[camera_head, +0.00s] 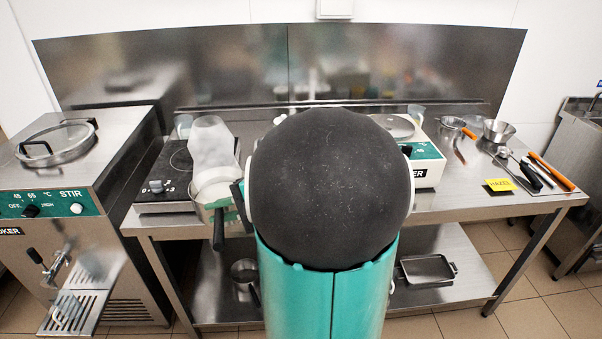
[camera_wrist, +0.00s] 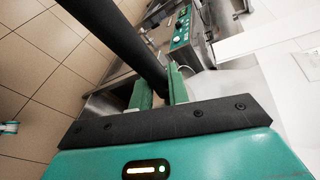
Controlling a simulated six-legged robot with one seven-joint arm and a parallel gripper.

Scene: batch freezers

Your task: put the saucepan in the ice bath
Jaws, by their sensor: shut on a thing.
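The saucepan (camera_head: 203,207) is a small metal pan with pale contents and a dark handle, at the front edge of the counter beside the hob, left of my arm in the head view. I cannot tell whether its base touches anything. In the wrist view my gripper (camera_wrist: 161,92) has its green fingers shut on the dark handle (camera_wrist: 125,45), which runs off to the upper left. In the head view my arm hides most of the gripper. I cannot pick out the ice bath in either view; my arm covers the middle of the counter.
A hob (camera_head: 164,182) is behind the saucepan, with a translucent tall container (camera_head: 210,145). A STIR cooker (camera_head: 75,190) stands at left. At right are a metal bowl (camera_head: 498,131), a yellow HAZEL card (camera_head: 498,185) and several utensils. A tray (camera_head: 427,270) lies on the lower shelf.

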